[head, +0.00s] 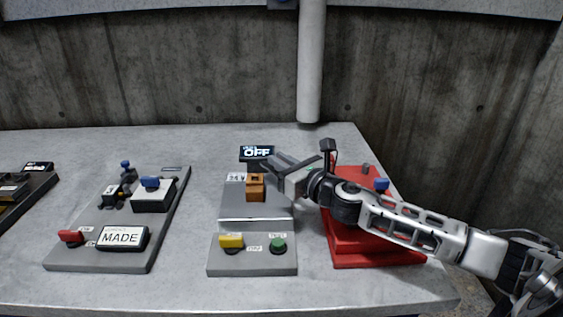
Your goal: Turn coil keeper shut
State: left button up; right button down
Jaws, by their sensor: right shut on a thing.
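The middle grey panel (230,262) has a small orange-brown block (256,193) on its raised part, with a dark opening near its top. I take this block to be at the coil keeper. My right gripper (268,167) reaches in from the right, just behind and right of the block's top. Its fingers are shut on a small part there, which they mostly hide. I cannot tell the keeper's angle. A display reading OFF (257,153) stands right behind the fingertips. My left gripper is not in view.
The panel's front has a yellow knob (231,241) and a green button (278,245). A red stepped unit (375,259) lies under my right forearm. Left is a grey panel (75,255) with a MADE sign (122,237). Bare table separates the panels.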

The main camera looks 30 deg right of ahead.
jog(key=c, duration=1.5)
grip_release()
jog(key=shift+o, duration=0.2)
jog(key=shift+s+f, duration=0.1)
jog(key=shift+s, duration=0.15)
jog(key=s+d+b, duration=0.1)
jog(key=s, duration=1.4)
jog(key=shift+s+d, duration=0.15)
jog(key=shift+d, duration=0.25)
